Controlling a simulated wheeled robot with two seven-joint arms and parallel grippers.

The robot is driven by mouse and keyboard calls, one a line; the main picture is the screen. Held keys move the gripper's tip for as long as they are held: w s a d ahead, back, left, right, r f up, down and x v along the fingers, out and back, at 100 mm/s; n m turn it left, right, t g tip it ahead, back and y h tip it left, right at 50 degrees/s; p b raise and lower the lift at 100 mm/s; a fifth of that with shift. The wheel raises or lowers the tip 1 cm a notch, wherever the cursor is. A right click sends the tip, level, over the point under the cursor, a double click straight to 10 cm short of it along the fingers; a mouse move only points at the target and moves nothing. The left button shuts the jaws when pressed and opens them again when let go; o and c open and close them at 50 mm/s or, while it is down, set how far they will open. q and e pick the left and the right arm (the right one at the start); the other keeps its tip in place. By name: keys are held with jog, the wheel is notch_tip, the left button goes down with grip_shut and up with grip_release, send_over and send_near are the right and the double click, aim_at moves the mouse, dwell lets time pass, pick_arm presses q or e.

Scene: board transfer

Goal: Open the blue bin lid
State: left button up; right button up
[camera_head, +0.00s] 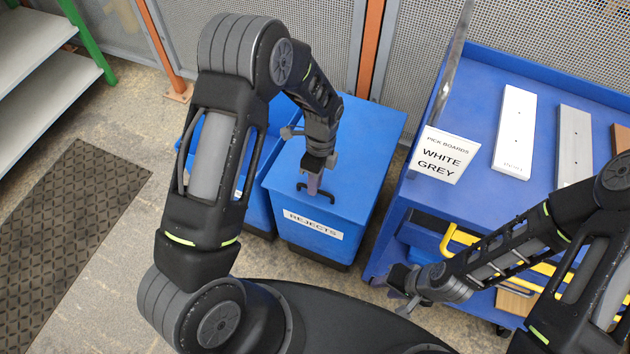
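The blue bin (306,239) with a REJECTS label stands on the floor in the middle. Its blue lid (365,145) lies flat on top and looks closed. A dark handle (329,196) sits near the lid's front edge. My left gripper (314,186) points down at the handle, its fingertips over or around it. The arm hides part of the lid, and I cannot tell whether the fingers are closed on the handle. My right gripper (398,292) is empty beside the blue cart's near left corner; its finger gap is not clear.
A second blue bin (258,205) stands left of the REJECTS bin, mostly behind my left arm. The blue cart (480,75) on the right carries a white board (515,128), a grey board (574,145) and a sign (438,158). A mesh fence (430,50) runs behind.

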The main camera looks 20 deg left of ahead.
pick_arm(q)
grip_shut()
jog(key=shift+w+r, duration=0.1)
dwell(1.0)
